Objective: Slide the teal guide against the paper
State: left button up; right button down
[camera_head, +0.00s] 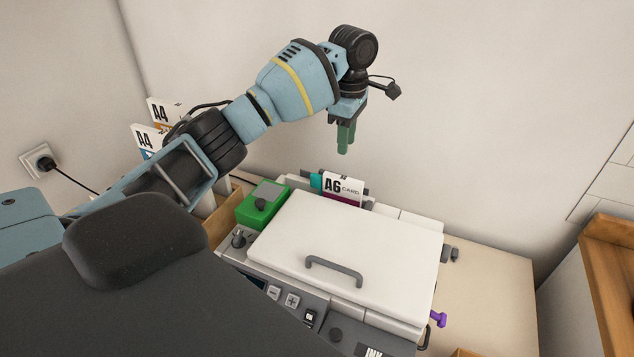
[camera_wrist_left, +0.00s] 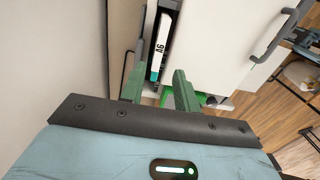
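The teal guide (camera_head: 316,182) shows as a small teal piece at the left side of the A6 card pack (camera_head: 343,187) in the head view. The pack is white with a magenta lower edge and stands at the back of the white-lidded machine. It also shows in the left wrist view (camera_wrist_left: 157,58), beyond the fingers. I cannot tell whether guide and pack touch. My left gripper (camera_head: 346,137) hangs above the pack, near the wall, fingers pointing down. In the left wrist view its green fingers (camera_wrist_left: 158,90) are apart with nothing held between them. My right gripper is out of view.
The machine's white lid (camera_head: 330,235) has a grey handle (camera_head: 334,270). A4 packs (camera_head: 151,140) stand at the left by the wall. Bare tabletop (camera_head: 490,290) lies to the right. A wooden cabinet (camera_head: 608,260) stands beyond.

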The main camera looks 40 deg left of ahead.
pick_arm(q)
jog(key=shift+s+d+f+m, duration=0.1)
jog(key=shift+f+m, duration=0.15)
jog(key=shift+m, duration=0.25)
jog(key=c, duration=0.5)
jog(key=shift+s+f+m+h, duration=0.1)
jog(key=shift+f+m+h, duration=0.2)
jog(key=shift+m+h, duration=0.4)
grip_shut()
jog(key=s+a+f+m+t+h, duration=0.1)
jog(key=s+a+m+t, duration=0.2)
jog(key=a+m, duration=0.4)
jog(key=s+a+f+m+t+h, duration=0.1)
jog(key=s+a+m+t+h, duration=0.1)
jog(key=s+a+m, duration=0.3)
jog(key=a+m, duration=0.2)
jog(key=m, duration=0.2)
jog(key=shift+a+f+m+t+p, duration=0.3)
jog(key=shift+f+m+t+p, duration=0.1)
